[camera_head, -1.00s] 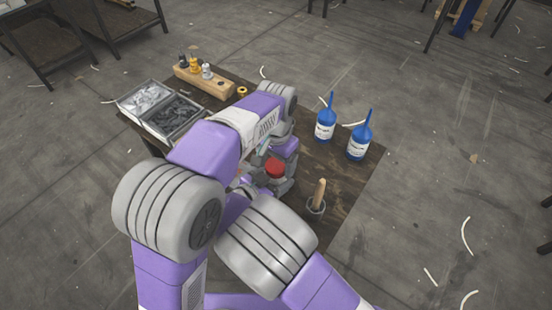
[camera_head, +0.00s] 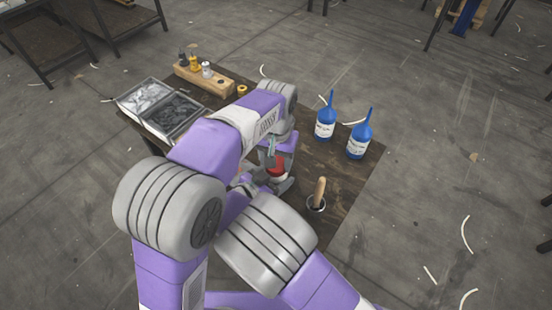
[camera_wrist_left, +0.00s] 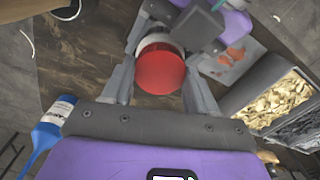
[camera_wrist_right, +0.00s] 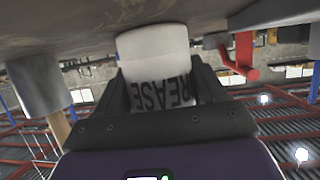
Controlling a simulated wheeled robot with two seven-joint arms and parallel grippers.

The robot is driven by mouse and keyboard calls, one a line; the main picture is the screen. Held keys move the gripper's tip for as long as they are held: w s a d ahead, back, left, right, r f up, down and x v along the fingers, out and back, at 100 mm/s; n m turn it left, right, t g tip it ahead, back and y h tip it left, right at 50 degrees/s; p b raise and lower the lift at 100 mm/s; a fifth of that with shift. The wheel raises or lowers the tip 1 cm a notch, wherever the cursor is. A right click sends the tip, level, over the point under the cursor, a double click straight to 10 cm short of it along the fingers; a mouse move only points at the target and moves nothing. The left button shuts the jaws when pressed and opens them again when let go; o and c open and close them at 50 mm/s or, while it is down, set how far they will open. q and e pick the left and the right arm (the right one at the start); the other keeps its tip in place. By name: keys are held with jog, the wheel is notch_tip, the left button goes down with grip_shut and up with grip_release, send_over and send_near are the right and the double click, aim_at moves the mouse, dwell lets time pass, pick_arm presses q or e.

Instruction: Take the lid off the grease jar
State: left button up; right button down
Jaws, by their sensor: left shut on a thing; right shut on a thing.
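The grease jar (camera_wrist_right: 155,45) is white with dark lettering and shows in the right wrist view. My right gripper (camera_wrist_right: 158,85) is shut on its sides. The red lid (camera_wrist_left: 160,70) shows in the left wrist view, with a white part of the jar just beyond it. My left gripper (camera_wrist_left: 160,60) is shut on the lid, one finger on each side. In the head view the lid (camera_head: 277,168) is partly covered by my left gripper (camera_head: 276,158), and my arms hide most of the jar. Whether the lid is still seated on the jar cannot be told.
Two blue bottles (camera_head: 325,124) stand at the right on the dark table (camera_head: 345,180). Open metal bins (camera_head: 172,116) and a wooden rack (camera_head: 205,82) with small bottles are at the left and back.

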pick_arm(q)
jog(key=o, duration=1.2)
jog(key=shift+c, duration=0.2)
jog(key=shift+r, duration=0.1)
notch_tip(320, 180, up, 4)
jog(key=shift+r, duration=0.15)
jog(key=shift+c, duration=0.2)
notch_tip(320, 180, up, 3)
jog(key=m, duration=0.3)
jog(key=shift+c, duration=0.2)
notch_tip(320, 180, down, 8)
jog(key=shift+r, duration=0.25)
